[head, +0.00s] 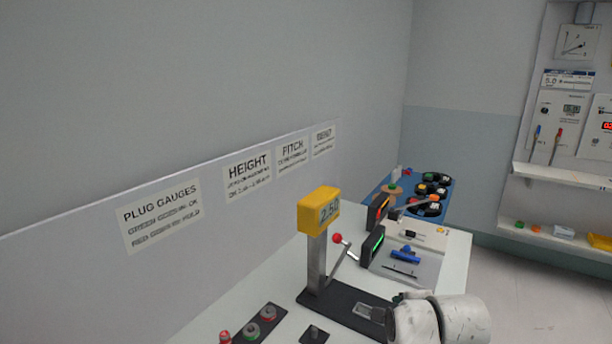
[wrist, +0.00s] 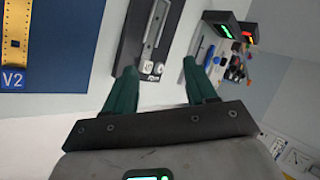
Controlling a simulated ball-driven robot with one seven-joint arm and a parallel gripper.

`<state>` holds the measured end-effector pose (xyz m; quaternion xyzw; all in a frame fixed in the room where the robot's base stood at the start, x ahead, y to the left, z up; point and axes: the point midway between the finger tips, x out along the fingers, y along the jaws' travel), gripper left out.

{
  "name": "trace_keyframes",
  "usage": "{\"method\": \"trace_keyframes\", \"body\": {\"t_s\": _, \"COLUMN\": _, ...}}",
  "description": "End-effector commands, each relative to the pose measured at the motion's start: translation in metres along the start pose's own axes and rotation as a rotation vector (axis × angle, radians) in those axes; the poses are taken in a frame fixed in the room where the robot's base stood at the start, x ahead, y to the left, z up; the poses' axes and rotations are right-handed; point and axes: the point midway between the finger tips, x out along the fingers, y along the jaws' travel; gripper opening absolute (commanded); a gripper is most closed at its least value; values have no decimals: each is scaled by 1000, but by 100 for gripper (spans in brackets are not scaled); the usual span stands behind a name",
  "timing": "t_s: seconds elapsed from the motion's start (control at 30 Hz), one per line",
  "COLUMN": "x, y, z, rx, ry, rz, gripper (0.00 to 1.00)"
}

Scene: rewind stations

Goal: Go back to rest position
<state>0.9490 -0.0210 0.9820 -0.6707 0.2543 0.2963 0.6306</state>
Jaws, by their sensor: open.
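My gripper (wrist: 160,80) shows in the wrist view with its two green fingers apart and nothing between them. Beyond the fingertips is a dark base plate (wrist: 130,75) with a grey metal bar along it. In the head view my white arm covers the lower right of the bench, and the gripper's fingers cannot be made out clearly there. A yellow height gauge (head: 318,208) reading about 2.50 stands on the bench, with a red-knobbed lever (head: 338,239) beside it.
The white bench (head: 272,285) runs along a wall with label cards (head: 160,214). Plug gauges with red and green tops (head: 252,331) stand in front. Black display boxes (head: 372,246), a blue tool (head: 405,255) and a blue tray (head: 380,190) lie farther back. Open floor (head: 510,290) is at right.

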Motion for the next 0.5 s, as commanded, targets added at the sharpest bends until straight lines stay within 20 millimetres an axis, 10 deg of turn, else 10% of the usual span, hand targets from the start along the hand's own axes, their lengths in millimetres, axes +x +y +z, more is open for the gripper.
{"method": "trace_keyframes", "body": {"t_s": 0.5, "x": -99, "y": 244, "z": -28, "rx": -1149, "ry": -115, "rz": 242, "gripper": 56}}
